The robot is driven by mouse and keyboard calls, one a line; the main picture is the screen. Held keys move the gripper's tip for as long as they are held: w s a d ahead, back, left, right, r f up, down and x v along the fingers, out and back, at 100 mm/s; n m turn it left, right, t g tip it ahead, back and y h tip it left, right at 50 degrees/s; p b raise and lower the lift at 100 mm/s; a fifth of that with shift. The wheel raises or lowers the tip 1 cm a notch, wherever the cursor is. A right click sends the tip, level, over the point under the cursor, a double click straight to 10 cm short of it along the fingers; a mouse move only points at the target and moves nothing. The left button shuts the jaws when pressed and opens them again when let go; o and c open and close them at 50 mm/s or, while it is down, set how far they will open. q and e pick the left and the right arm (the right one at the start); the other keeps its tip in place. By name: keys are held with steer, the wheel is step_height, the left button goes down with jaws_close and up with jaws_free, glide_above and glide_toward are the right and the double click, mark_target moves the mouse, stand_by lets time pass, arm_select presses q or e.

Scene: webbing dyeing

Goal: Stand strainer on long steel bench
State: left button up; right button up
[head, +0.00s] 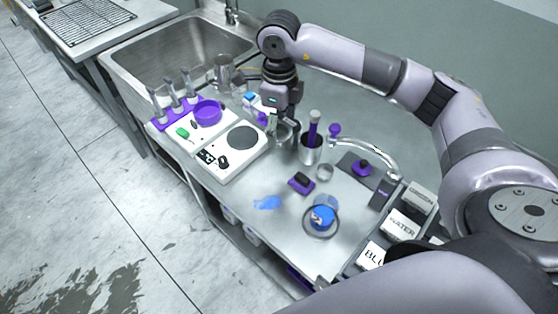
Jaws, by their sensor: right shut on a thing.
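My right gripper (287,122) points down over the long steel bench (243,187), just right of the white hotplate. It is shut on a small round metallic thing (280,136), which looks like the strainer. The gripper hides part of it, and I cannot tell whether its underside touches the bench. My left gripper is not in view.
A white hotplate (243,139), a steel cup (311,152) with a purple-handled tool and a glass (325,172) stand nearby. A sink (180,55) lies behind.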

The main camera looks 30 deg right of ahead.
steer(key=p, duration=0.2)
glide_above(279, 170)
step_height(279, 170, down, 10)
steer(key=shift+w+r, duration=0.1)
step_height(279, 170, down, 4)
steer(key=shift+r+p, duration=0.25)
steer(key=shift+p, duration=0.25)
steer(key=shift+f, duration=0.5)
steer(key=o, duration=0.7)
steer(key=shift+f, duration=0.15)
steer(key=shift+o, duration=0.9)
